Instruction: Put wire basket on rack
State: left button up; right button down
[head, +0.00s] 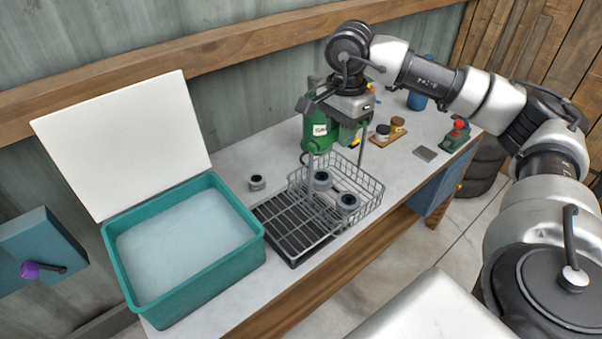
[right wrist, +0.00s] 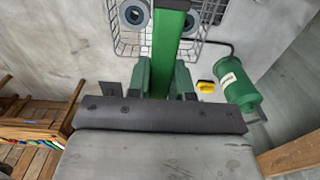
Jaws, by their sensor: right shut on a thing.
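The wire basket (head: 376,197) is a grey mesh box with a few grey ring-shaped parts (head: 348,202) in it. Its tall side rods rise to my right gripper (head: 345,125), which is shut on the basket's green handle bar (right wrist: 172,40). The basket (right wrist: 118,38) hangs below the fingers in the right wrist view. The dark slatted rack (head: 285,228) lies flat on the bench, left of the basket. The basket overlaps the rack's right part in the head view; I cannot tell if they touch. My left gripper is out of view.
A teal tub (head: 250,228) with an open white lid stands left of the rack. A loose grey ring part (head: 257,183) lies behind the rack. A green canister (right wrist: 238,82) stands behind the basket. Small jars (head: 390,130) and a red-topped item (head: 456,135) stand to the right.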

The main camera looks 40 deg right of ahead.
jog(key=w+a+f+p, duration=0.1)
jog(key=w+f, duration=0.1)
jog(key=f, duration=0.1)
jog(key=w+a+f+p, duration=0.2)
jog(key=w+f, duration=0.1)
jog(key=w+a+f+p, duration=0.1)
jog(key=w+a+f, duration=0.1)
jog(key=f, duration=0.1)
jog(key=shift+w+p, duration=0.4)
jog(key=shift+f, duration=0.2)
jog(key=shift+f, duration=0.25)
jog(key=c, duration=1)
grip_release()
jog(key=shift+r, duration=0.1)
